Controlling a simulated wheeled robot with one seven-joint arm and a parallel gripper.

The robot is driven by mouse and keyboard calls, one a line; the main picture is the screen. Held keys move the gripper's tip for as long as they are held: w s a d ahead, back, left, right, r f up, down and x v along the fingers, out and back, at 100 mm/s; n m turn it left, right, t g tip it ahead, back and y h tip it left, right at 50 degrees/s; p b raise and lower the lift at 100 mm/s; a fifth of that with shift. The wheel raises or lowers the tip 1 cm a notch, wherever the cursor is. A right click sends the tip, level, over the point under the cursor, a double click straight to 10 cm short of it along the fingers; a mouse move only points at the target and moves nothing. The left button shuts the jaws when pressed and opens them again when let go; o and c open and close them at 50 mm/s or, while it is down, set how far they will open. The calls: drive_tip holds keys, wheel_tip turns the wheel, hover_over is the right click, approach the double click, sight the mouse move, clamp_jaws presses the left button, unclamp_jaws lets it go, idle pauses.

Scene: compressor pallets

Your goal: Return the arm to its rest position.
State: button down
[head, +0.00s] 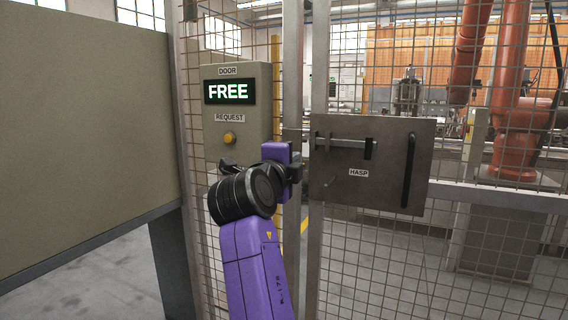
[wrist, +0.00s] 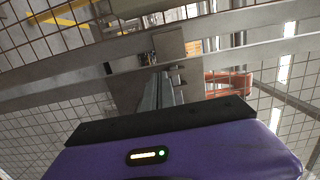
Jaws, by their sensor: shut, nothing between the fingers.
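My purple arm (head: 255,262) rises from the bottom middle of the head view, with a black wrist joint. My gripper (head: 294,170) is shut and empty, in front of the fence post between the request box and the hasp plate. Its fingers are small and partly hidden by my own wrist in the head view. In the wrist view my purple hand fills the bottom, with a lit status light, and the fence frame shows beyond it. I cannot tell from the frames whether the gripper touches the post.
A grey request box (head: 237,110) with a lit FREE sign (head: 229,91) and a yellow button (head: 229,138) is close behind my wrist. Right of it is a hasp plate (head: 335,185) with a bolt and dark handle (head: 408,170). A large panel (head: 85,110) stands left. An orange robot (head: 515,125) is behind the mesh.

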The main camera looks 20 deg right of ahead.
drive_tip(key=s+a+n+t+y, duration=0.4)
drive_tip(key=a+n+t+y, duration=0.15)
drive_tip(key=a+n, duration=0.5)
drive_tip(key=s+f+n+t+y, duration=0.1)
drive_tip(key=s+f+n+y, duration=0.2)
drive_tip(key=s+f+n, duration=0.5)
drive_tip(key=s+f+n+t+y, duration=0.1)
drive_tip(key=s+f+n+y, duration=0.4)
drive_tip(key=f, duration=0.5)
drive_tip(key=s+d+f+n+g+h, duration=0.1)
drive_tip(key=s+d+f+g, duration=0.15)
drive_tip(key=s+f, duration=0.75)
drive_tip(key=s+d+f+g+h, duration=0.1)
drive_tip(key=s+d+f+g, duration=0.15)
drive_tip(key=s, duration=1.45)
drive_tip(key=s+d+f+n+g+h, duration=0.1)
drive_tip(key=s+d+f+g, duration=0.15)
drive_tip(key=s+f, duration=0.75)
drive_tip(key=s+r+p, duration=0.2)
drive_tip(key=r+p, duration=0.7)
drive_tip(key=r, duration=0.2)
drive_tip(key=s+r+p, duration=0.2)
drive_tip(key=r+p, duration=0.8)
drive_tip(key=r, duration=0.2)
drive_tip(key=shift+d, duration=0.3)
